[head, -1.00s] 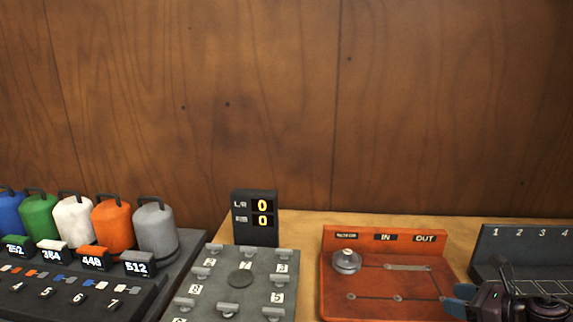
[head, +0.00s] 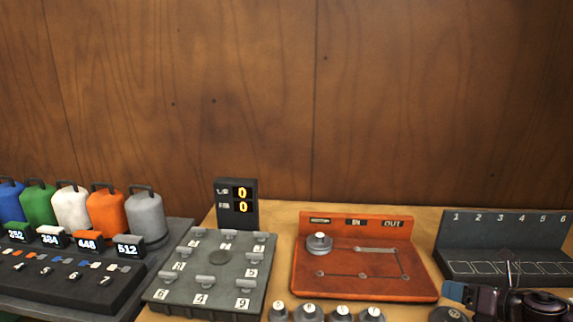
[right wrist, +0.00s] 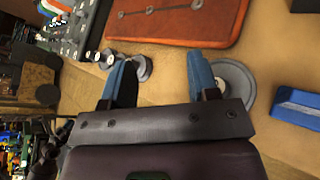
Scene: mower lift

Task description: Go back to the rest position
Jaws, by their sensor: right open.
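My right gripper (head: 455,291) is at the lower right of the head view, in front of the dark numbered rack, its blue fingertips partly cut off from clear sight. In the right wrist view its two blue fingers (right wrist: 160,80) stand well apart with only bare table between them, so it is open and empty. A grey round disc (right wrist: 238,84) lies on the table beside the right-hand finger there. My left gripper is in neither view.
An orange-red board (head: 365,288) with a round grey weight (head: 319,242) stands mid-right. A grey numbered panel (head: 207,262) and display (head: 237,205) are left of it. Several coloured canisters (head: 106,213) stand far left. Small grey knobbed weights (head: 308,312) line the front. A dark rack (head: 490,235) is right.

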